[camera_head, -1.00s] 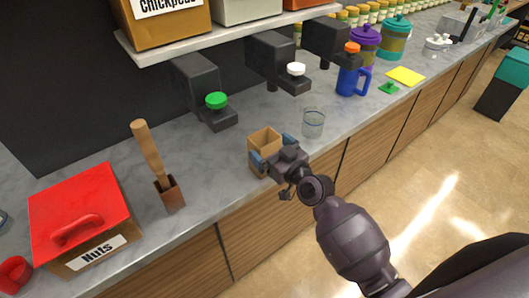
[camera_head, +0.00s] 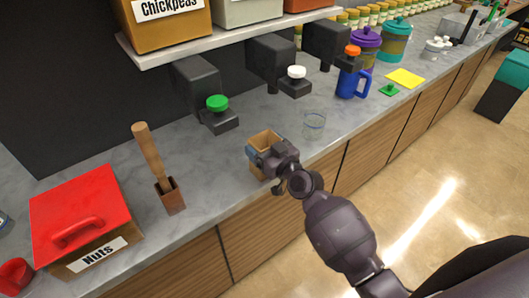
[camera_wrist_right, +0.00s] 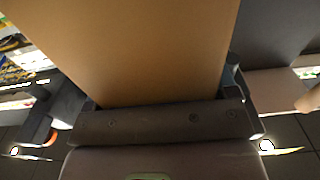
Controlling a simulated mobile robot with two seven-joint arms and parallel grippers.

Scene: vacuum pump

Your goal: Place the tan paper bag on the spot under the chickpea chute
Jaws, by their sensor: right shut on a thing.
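The tan paper bag (camera_head: 264,136) is upright and open at the top, at the counter's front edge. My right gripper (camera_head: 268,153) is shut on the bag and covers much of its near side. In the right wrist view the bag (camera_wrist_right: 150,50) fills the upper middle, close against the gripper (camera_wrist_right: 165,120). The chickpea chute (camera_head: 197,85) is a black dispenser with a green knob (camera_head: 217,102), under the bin labelled Chickpeas (camera_head: 165,25). The counter spot under it is behind the bag and to its left. My left gripper is not in view.
A clear glass (camera_head: 313,124) stands right of the bag. A blue jug (camera_head: 351,82) is farther right. The counter (camera_head: 205,155) between holder and bag is clear.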

